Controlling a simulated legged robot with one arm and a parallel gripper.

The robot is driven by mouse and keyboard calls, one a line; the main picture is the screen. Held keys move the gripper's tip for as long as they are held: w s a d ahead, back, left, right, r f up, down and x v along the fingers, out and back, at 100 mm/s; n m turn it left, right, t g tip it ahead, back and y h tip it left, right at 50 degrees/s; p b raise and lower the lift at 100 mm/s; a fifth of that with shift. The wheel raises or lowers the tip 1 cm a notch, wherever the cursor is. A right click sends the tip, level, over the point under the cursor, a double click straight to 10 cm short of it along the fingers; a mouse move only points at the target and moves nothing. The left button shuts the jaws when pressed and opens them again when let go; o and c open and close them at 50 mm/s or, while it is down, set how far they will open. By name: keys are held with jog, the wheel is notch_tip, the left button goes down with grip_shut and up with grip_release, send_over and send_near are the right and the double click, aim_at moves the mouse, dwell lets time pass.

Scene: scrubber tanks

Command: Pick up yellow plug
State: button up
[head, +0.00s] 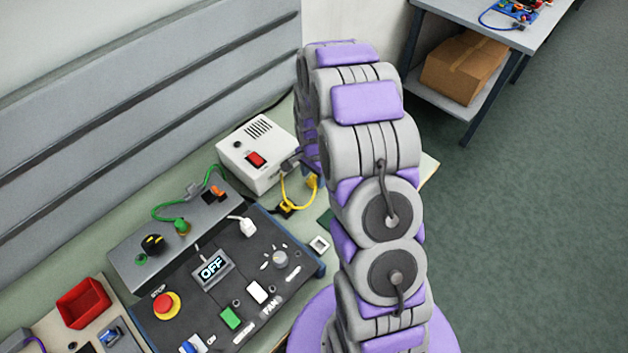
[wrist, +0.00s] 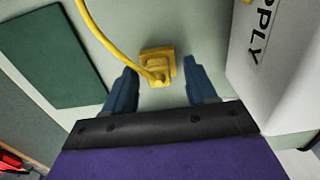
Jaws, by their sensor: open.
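The yellow plug (wrist: 157,68) lies on the pale green tabletop in the wrist view, with its yellow cord running up and left. My gripper (wrist: 160,66) is open, with one blue finger on each side of the plug and gaps between. Nothing is held. In the head view the yellow plug (head: 312,181) shows beside my arm, near the white box; my gripper is mostly hidden there behind the arm.
The white supply box (head: 258,152) stands close to the plug; it also fills the right of the wrist view (wrist: 285,70). A dark green pad (wrist: 50,55) lies to the left. A control panel (head: 230,290) with buttons and a grey block (head: 170,240) lie nearer.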

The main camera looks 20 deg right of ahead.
jog(key=shift+a, duration=0.1)
jog(key=shift+d, duration=0.4)
jog(key=c, duration=0.6)
jog(key=shift+a, duration=0.15)
grip_shut()
jog(key=shift+r, duration=0.1)
jog(key=shift+r, duration=0.55)
jog(key=r, duration=0.1)
jog(key=r+p, duration=0.1)
jog(key=shift+s+r, duration=0.3)
jog(key=shift+s, duration=0.1)
jog(key=s, duration=0.5)
jog(key=s+d+p, duration=0.1)
jog(key=s, duration=0.3)
jog(key=s+d+r, duration=0.1)
jog(key=s, duration=0.4)
jog(key=shift+s+r+p, duration=0.1)
jog(key=shift+s+p, duration=0.2)
jog(key=shift+s+r+p, duration=0.15)
jog(key=shift+r+p, duration=0.15)
jog(key=shift+r, duration=0.45)
jog(key=shift+s+r+p, duration=0.1)
jog(key=shift+r+p, duration=0.2)
jog(key=shift+r, duration=0.45)
